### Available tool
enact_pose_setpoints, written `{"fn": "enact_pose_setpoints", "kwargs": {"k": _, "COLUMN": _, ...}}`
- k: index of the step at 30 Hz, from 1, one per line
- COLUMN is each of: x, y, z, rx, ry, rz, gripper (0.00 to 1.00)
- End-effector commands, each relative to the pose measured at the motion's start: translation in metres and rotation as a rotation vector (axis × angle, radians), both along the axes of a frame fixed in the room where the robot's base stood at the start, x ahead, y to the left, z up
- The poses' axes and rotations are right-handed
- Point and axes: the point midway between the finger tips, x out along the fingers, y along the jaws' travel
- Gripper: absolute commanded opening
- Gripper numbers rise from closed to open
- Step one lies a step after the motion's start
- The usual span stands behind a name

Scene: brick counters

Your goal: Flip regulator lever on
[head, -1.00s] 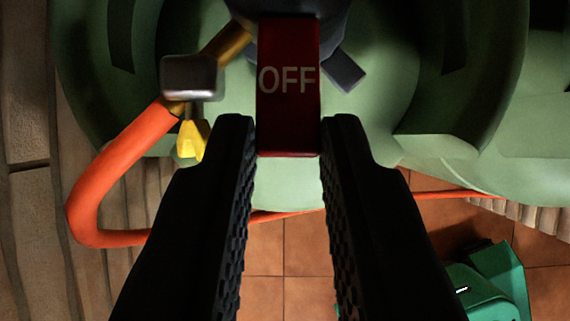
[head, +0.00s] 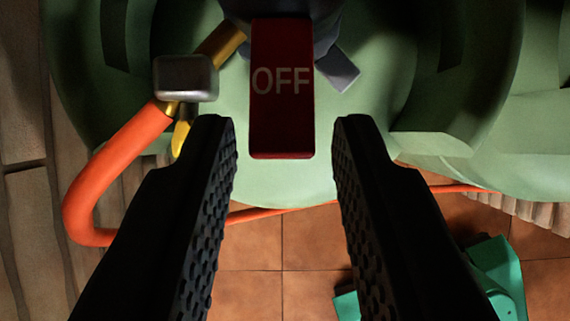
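The regulator lever is a dark red bar (head: 282,115) marked "OFF", at the upper middle of the head view. It hangs from a dark regulator body (head: 285,12) on top of a green gas tank (head: 385,115). My gripper (head: 284,140) is open, with one black finger on each side of the lever's lower end. There is a gap on both sides, and I see no contact. The lever is nearer the left finger than the right one. The top of the regulator is cut off by the picture edge.
An orange hose (head: 115,175) with a metal clamp (head: 186,78) curves down the left, close to the left finger. A yellow piece (head: 181,137) sits behind that finger. A teal object (head: 495,275) lies on the tiled floor (head: 255,265).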

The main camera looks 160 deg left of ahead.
Motion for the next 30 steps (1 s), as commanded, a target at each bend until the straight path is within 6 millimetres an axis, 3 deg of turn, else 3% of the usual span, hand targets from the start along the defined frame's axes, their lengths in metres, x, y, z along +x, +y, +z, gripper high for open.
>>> {"fn": "enact_pose_setpoints", "kwargs": {"k": 5, "x": -0.003, "y": 0.002, "z": 0.006, "rx": -0.001, "ry": 0.000, "rz": 0.002, "gripper": 0.27}}
{"fn": "enact_pose_setpoints", "kwargs": {"k": 21, "x": -0.030, "y": 0.012, "z": 0.054, "rx": 0.000, "ry": 0.000, "rz": 0.001, "gripper": 0.27}}
{"fn": "enact_pose_setpoints", "kwargs": {"k": 30, "x": -0.036, "y": 0.013, "z": 0.063, "rx": 0.000, "ry": 0.001, "rz": 0.000, "gripper": 0.27}}
